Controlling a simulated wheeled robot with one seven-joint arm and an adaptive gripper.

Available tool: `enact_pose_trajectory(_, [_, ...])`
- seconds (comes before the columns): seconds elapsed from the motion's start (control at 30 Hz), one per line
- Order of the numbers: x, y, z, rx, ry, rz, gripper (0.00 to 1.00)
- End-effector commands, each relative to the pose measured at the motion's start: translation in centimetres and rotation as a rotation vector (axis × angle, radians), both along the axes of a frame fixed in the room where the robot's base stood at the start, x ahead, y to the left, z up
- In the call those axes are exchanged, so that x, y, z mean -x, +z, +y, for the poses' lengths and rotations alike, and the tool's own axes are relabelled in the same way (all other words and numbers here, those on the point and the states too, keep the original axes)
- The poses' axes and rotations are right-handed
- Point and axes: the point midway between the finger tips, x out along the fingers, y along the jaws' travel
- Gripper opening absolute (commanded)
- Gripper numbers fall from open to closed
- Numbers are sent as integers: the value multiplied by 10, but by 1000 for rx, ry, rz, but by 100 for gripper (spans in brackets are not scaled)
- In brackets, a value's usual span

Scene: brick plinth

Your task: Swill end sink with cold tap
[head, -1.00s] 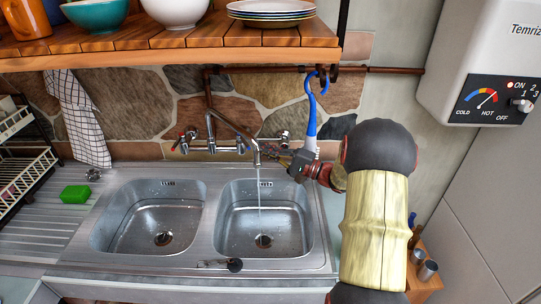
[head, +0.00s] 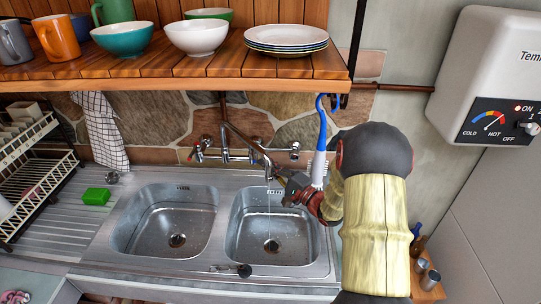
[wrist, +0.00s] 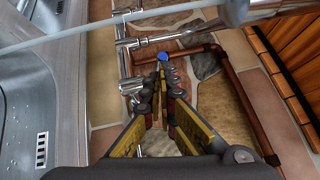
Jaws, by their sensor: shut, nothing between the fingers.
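The steel unit has a left basin (head: 150,245) and a right basin (head: 300,250). The wall tap's chrome spout (head: 248,145) hangs over the right basin, and a thin water stream (head: 269,222) falls from it towards the drain. The stream also crosses the upper part of the wrist view (wrist: 90,32). A red-marked handle (head: 196,154) is at the mixer's left, and another handle (head: 295,151) is at its right. My gripper (head: 283,180) is shut and empty, beside the spout's end. In the wrist view its fingertips (wrist: 164,75) appear just below a blue round cap (wrist: 162,56).
A blue-handled brush (head: 320,145) hangs close above my gripper. A wooden shelf (head: 180,72) with bowls and plates overhangs the tap. A green sponge (head: 96,196) lies on the drainboard, left. A water heater (head: 490,70) is at the right. A copper pipe (wrist: 245,110) runs along the wall.

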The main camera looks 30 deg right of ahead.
Motion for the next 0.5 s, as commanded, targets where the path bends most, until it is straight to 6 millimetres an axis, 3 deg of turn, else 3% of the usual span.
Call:
enact_pose_trajectory(0.2, [-2,1,15,1,-49,4,0])
enact_pose_trajectory(0.5, [-2,-2,16,1,-49,3,0])
